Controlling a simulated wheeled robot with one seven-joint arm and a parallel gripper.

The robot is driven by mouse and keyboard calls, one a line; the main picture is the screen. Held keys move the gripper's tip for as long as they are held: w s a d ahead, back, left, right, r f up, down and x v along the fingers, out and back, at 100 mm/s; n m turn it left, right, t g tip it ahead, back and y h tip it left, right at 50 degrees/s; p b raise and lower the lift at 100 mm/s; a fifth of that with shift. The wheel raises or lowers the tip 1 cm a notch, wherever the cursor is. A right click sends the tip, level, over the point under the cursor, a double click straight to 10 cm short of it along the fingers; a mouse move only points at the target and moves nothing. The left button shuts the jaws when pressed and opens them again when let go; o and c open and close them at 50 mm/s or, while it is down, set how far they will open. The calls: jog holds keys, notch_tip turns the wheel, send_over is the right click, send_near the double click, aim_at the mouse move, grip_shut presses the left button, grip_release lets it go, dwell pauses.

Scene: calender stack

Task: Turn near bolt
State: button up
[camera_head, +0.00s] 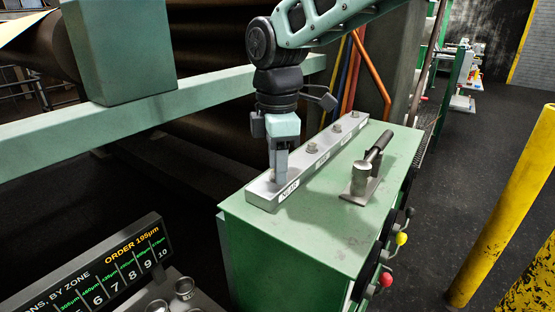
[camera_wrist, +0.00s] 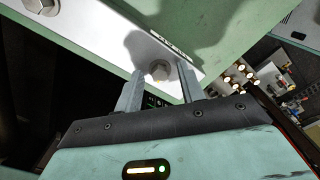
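The near bolt (camera_wrist: 160,70) is a grey hex head on a pale metal bar (camera_head: 326,150), at the bar's near end beside a white label (camera_head: 289,190). My gripper (camera_head: 280,172) points down over this end of the bar and largely hides the bolt in the head view. In the wrist view my gripper (camera_wrist: 160,78) is open, with one finger on each side of the bolt head. A gap shows between each finger and the bolt. I cannot tell how deep the fingertips reach beside it.
Several more bolts, such as one in the middle (camera_head: 312,147), stand along the bar. A tool with a dark handle (camera_head: 378,146) rests on the green cabinet (camera_head: 335,225) right of the bar. A zone display (camera_head: 110,270) is at lower left. A yellow post (camera_head: 505,205) stands at right.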

grip_shut()
jog(key=shift+m, duration=0.3)
jog(key=m, duration=0.4)
jog(key=shift+m, duration=0.3)
jog(key=m, duration=0.5)
jog(key=shift+r, duration=0.1)
jog(key=m, duration=0.5)
jog(key=shift+s+a+m+p, duration=0.1)
jog(key=shift+m+p, duration=0.25)
jog(key=shift+m, duration=0.05)
jog(key=m, duration=0.4)
jog(key=shift+m, duration=0.3)
